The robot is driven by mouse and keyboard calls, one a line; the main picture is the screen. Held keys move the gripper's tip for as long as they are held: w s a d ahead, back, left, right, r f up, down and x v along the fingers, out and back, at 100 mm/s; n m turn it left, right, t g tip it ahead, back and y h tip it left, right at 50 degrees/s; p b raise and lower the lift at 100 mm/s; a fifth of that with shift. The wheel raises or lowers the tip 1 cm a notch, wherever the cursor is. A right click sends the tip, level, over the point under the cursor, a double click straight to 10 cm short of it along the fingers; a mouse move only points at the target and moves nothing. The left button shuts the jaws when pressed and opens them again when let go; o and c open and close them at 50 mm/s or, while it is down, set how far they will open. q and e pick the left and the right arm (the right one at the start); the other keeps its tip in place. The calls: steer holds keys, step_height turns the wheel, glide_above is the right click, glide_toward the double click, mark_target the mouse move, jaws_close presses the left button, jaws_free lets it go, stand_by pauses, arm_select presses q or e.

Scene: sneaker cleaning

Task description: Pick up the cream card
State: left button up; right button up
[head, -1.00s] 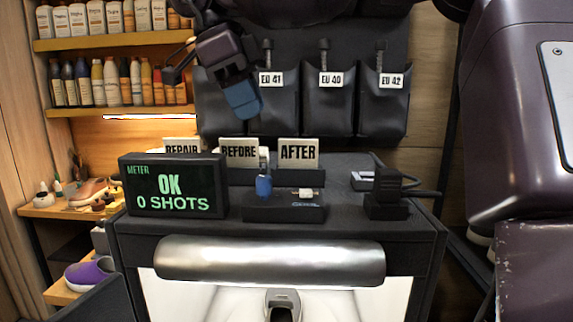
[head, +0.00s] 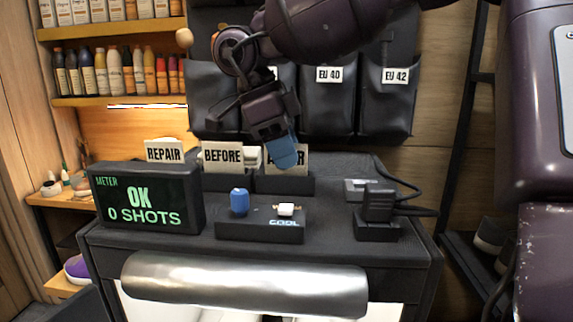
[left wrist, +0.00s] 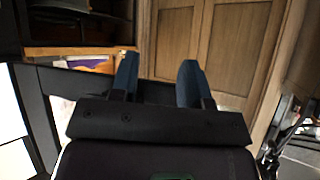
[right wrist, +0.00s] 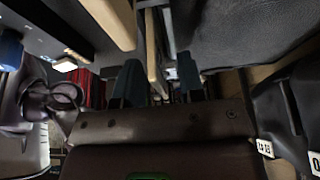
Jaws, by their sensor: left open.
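Three cream cards stand at the back of the cabinet top in the head view: REPAIR (head: 164,151), BEFORE (head: 222,158) and AFTER (head: 300,160). My right gripper (head: 287,153) points down in front of the AFTER card and hides much of its lettering. In the right wrist view, a cream card's edge (right wrist: 153,58) shows between the parted fingers of my right gripper (right wrist: 158,82); I cannot tell whether they touch it. Another cream edge (right wrist: 110,20) lies to the left. My left gripper (left wrist: 158,80) is open and empty in the left wrist view, outside the head view.
A black meter box (head: 147,199) stands at left on the cabinet top. A black tray (head: 260,231) with a blue piece (head: 239,201) and a white piece (head: 286,209) sits in front of the cards. A black corded device (head: 378,205) is at right. Pouches (head: 328,100) hang behind.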

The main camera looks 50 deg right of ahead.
jaws_close()
step_height(320, 180, up, 10)
steer(key=shift+r, duration=0.1)
stand_by(0.7)
steer(key=shift+a, duration=0.1)
